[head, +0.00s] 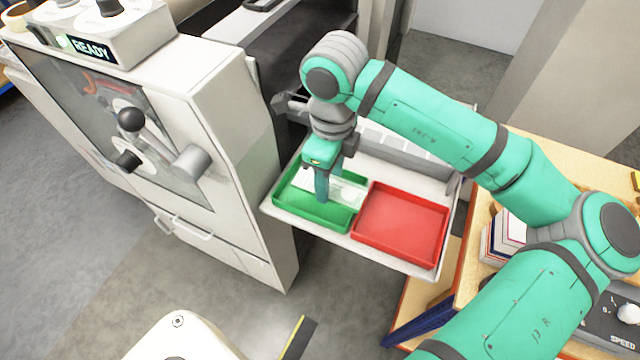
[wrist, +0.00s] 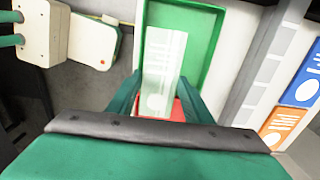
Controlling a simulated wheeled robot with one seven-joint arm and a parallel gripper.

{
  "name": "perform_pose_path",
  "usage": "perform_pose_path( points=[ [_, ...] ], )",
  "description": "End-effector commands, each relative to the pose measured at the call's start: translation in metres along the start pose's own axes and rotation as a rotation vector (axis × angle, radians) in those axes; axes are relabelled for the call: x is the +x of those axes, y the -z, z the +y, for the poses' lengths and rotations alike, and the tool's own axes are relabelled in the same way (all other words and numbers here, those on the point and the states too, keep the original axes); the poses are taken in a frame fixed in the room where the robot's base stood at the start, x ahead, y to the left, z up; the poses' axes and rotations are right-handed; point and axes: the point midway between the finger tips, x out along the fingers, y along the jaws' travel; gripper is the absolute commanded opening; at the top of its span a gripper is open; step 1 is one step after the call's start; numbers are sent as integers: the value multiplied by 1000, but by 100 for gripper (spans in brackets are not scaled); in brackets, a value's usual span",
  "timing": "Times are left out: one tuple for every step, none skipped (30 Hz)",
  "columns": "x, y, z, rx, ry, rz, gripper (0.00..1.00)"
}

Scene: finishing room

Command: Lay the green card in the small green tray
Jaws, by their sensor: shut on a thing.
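The pale green card with white markings (head: 349,193) is held by my gripper (head: 322,197) over the small green tray (head: 283,205). In the wrist view the card (wrist: 163,65) lies between my fingers and reaches over the green tray's floor (wrist: 190,45). My gripper points down with its jaws shut on the card. I cannot tell whether the card touches the tray's floor. My fingers hide part of the card in the head view.
A red tray (head: 402,226) sits right of the green one on the same white shelf (head: 345,240). A white machine with a READY display (head: 91,50) stands at left. A wooden bench (head: 472,262) is at right. Orange (wrist: 284,125) and blue (wrist: 303,82) panels show in the wrist view.

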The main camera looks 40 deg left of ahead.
Motion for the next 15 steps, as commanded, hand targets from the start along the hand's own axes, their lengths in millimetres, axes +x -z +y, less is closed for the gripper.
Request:
perform_pose_path(
  points=[
    [11,-6,-3,-1,-6,-2,25],
    [16,-10,-6,-1,-5,-1,25],
    [22,-14,-9,-1,-6,-1,25],
    [27,-17,-12,-2,-5,-2,25],
    [30,-20,-14,-3,-5,-2,25],
    [35,-22,-17,-3,-4,-1,25],
    [38,-24,-18,-3,-3,-1,25],
    [40,-26,-19,-3,-4,-1,25],
    [43,-27,-21,-3,-4,-1,25],
    [44,-28,-22,-3,-3,-1,25],
    [45,-28,-22,-2,-2,-1,25],
    [46,-29,-23,-2,-2,-1,25],
    [47,-30,-24,-2,-2,-1,25],
    [48,-31,-25,-2,-2,-1,25],
    [51,-33,-26,-2,-3,-1,25]
  ],
)
